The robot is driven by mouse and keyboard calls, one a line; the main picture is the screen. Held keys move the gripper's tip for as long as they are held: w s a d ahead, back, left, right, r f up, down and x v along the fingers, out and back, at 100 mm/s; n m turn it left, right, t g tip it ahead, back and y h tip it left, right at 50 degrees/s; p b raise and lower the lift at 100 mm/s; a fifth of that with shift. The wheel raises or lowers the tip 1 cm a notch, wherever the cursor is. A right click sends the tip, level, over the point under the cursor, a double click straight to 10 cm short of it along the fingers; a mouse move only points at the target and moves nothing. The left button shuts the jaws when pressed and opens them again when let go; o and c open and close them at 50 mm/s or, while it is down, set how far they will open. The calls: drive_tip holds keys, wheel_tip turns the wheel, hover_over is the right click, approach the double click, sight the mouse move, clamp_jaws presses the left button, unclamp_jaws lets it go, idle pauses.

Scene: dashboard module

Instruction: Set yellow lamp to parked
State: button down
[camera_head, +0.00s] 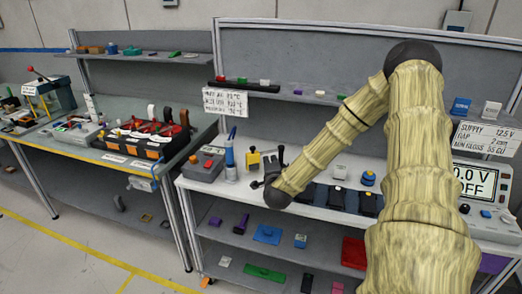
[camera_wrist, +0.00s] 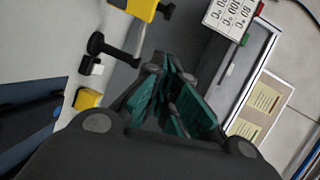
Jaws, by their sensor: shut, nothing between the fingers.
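No part is clearly identifiable as a yellow lamp. A yellow block (camera_head: 253,160) stands upright on the workbench just left of my gripper (camera_head: 272,163); a yellow body (camera_wrist: 138,8) also shows at the top edge of the wrist view. A smaller yellow block (camera_wrist: 88,98) with a black-and-white part above it lies left of the fingers in the wrist view. My gripper, with teal finger pads (camera_wrist: 172,92), is shut and empty above the bench. It appears apart from the yellow things. My forearm hides part of the bench in the head view.
A blue-domed button with a yellow band (camera_head: 368,178) and black panels sit on the bench (camera_head: 215,188). A power supply (camera_head: 484,190) reading OFF stands at right. A grey box (camera_head: 203,164) and blue upright tool (camera_head: 229,160) stand left. A shelf with small blocks runs above.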

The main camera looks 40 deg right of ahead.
drive_tip(key=w+d+f+p, duration=0.1)
drive_tip(key=w+d+p, duration=0.2)
drive_tip(key=w, duration=0.6)
drive_tip(key=shift+d+f+p, duration=0.25)
drive_tip(key=shift+d+p, duration=0.15)
drive_tip(key=shift+d, duration=0.15)
drive_tip(key=shift+w+b, duration=0.25)
drive_tip(key=shift+b, duration=0.05)
